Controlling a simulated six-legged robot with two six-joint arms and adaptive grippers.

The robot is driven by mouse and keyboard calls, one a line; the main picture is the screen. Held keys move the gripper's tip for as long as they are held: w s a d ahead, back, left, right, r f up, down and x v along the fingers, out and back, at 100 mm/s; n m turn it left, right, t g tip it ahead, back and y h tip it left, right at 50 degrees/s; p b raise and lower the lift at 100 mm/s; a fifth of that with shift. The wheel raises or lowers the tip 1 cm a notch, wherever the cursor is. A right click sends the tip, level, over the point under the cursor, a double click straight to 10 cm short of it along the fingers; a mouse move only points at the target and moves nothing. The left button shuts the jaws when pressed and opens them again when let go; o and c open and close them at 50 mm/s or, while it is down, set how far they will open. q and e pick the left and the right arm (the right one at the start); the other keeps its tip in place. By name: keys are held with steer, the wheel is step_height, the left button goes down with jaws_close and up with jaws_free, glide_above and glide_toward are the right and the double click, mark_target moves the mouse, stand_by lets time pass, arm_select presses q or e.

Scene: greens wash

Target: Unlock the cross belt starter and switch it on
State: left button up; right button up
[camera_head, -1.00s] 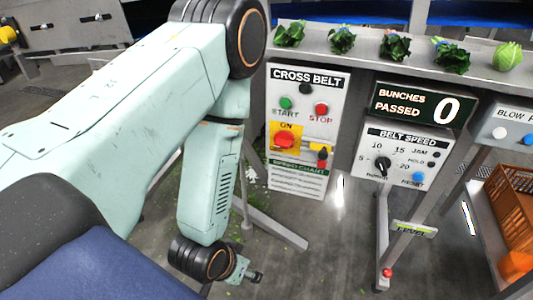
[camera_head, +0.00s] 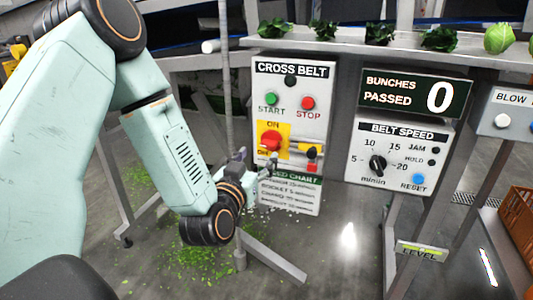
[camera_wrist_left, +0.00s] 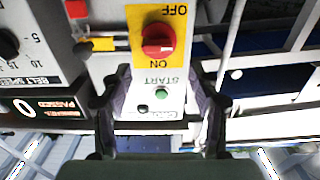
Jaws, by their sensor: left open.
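The CROSS BELT starter panel (camera_head: 318,105) stands upright in the middle, with a green START button (camera_head: 271,99) and a red STOP button (camera_head: 308,103). Its red rotary switch (camera_head: 270,140) sits on a yellow ON/OFF plate. My left gripper (camera_head: 257,165) is at the panel's lower left, below the switch, open and empty. In the upside-down left wrist view, the gripper (camera_wrist_left: 158,105) spans the START area, and the switch (camera_wrist_left: 158,38) shows beyond the fingertips. My right gripper is out of view.
A BELT SPEED box (camera_head: 398,155) and a bunch counter (camera_head: 415,95) stand right of the panel. A thin post (camera_head: 226,80) rises left of it. Greens (camera_head: 380,33) lie on the ledge above. An orange crate (camera_head: 518,235) is at the far right.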

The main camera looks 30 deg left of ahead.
mark_target(268, 145)
arm_select(q)
steer(key=x, duration=0.2)
steer(key=b+x, duration=0.1)
steer(key=x, duration=0.2)
steer(key=shift+w+d, duration=0.2)
steer(key=shift+w+a+f+b, duration=0.1)
steer(key=shift+w+a+b, duration=0.2)
steer(key=shift+w+a, duration=0.1)
steer(key=shift+d, duration=0.15)
steer(key=shift+d, duration=0.1)
